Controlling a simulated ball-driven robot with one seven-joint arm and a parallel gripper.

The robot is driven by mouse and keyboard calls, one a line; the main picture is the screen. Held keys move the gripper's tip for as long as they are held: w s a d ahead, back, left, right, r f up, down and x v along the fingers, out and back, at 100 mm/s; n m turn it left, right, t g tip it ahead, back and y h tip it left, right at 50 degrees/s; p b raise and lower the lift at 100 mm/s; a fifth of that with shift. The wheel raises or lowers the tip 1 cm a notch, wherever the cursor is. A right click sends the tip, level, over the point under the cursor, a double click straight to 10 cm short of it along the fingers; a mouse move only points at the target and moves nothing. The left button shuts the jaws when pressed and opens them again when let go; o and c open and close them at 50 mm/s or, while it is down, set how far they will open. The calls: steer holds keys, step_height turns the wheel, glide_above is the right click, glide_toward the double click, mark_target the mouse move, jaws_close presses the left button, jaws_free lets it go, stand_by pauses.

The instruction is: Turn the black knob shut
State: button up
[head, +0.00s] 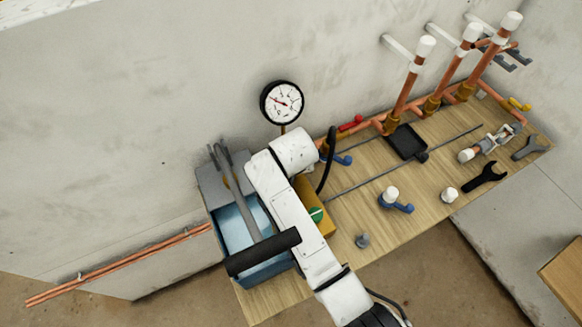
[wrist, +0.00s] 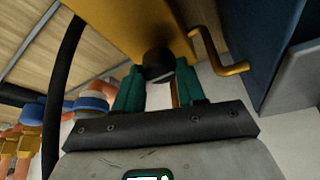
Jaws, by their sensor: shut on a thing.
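The black knob (wrist: 158,64) shows in the wrist view, at the end of a yellow body (wrist: 140,22). My gripper (wrist: 158,86) has its two teal fingers on either side of the knob, shut on it. The fingers cover part of the knob's sides. A bent yellow handle (wrist: 222,62) sticks out just right of the fingers. In the head view my white arm hides the knob and my gripper. Part of a yellow box (head: 325,222) with a green round part (head: 316,214) shows beside the arm.
A blue toolbox (head: 262,277) stands left of my arm. A gauge (head: 283,102) stands behind it. A black hose (wrist: 63,85) runs close on the left in the wrist view. Copper pipes (head: 404,92), a black tray (head: 405,142) and wrenches (head: 485,178) occupy the bench's right side.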

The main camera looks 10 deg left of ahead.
stand_by(0.4)
steer(key=o, duration=1)
steer(key=shift+o, duration=0.2)
